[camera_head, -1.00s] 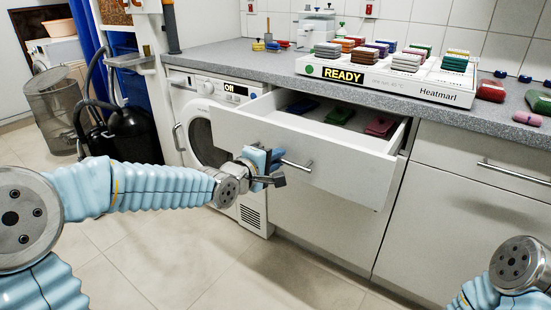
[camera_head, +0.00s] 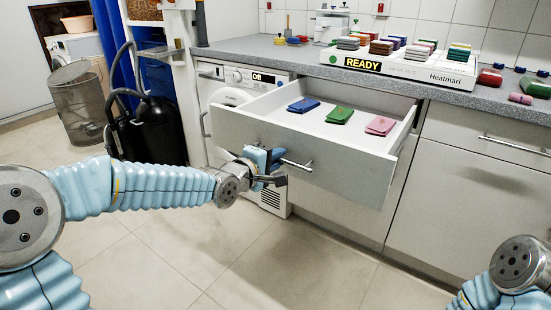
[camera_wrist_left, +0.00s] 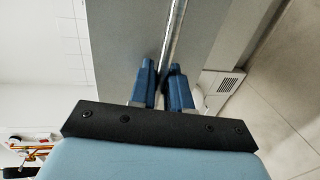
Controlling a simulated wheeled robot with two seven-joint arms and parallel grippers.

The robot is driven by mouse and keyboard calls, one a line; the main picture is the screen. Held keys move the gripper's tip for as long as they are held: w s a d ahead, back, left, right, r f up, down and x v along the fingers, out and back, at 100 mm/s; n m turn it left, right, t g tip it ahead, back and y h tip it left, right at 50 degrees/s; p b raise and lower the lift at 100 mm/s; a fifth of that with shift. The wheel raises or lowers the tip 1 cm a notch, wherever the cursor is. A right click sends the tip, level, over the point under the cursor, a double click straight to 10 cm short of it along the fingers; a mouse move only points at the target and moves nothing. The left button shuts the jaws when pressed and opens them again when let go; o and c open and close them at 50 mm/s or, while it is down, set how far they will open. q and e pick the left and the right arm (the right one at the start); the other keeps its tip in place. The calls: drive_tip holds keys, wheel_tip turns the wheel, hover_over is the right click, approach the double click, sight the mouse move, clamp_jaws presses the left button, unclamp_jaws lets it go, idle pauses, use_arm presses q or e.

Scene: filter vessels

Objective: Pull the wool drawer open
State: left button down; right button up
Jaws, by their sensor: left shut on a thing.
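The wool drawer (camera_head: 320,150) is white and stands pulled out from under the counter. Inside it lie a blue folded piece (camera_head: 304,105), a green one (camera_head: 340,115) and a pink one (camera_head: 380,125), spaced apart. My left gripper (camera_head: 272,170) is at the left end of the drawer's bar handle (camera_head: 298,165). In the left wrist view, the blue fingers of my left gripper (camera_wrist_left: 164,85) are closed around the metal handle bar (camera_wrist_left: 174,40). Of my right arm only a joint shows at the lower right; its gripper is out of view.
A counter (camera_head: 250,53) holds a white rack marked READY (camera_head: 400,66) with stacks of coloured pieces. A washing machine (camera_head: 225,90) stands left of the drawer. A closed cabinet (camera_head: 480,190) is at right. The tiled floor in front is clear.

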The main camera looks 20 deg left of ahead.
use_arm(q)
drive_tip(key=c, duration=1.3)
unclamp_jaws()
drive_tip(key=shift+c, duration=0.2)
drive_tip(key=p+v, duration=0.3)
drive_tip(key=v, duration=1)
drive_tip(key=shift+s, duration=0.35)
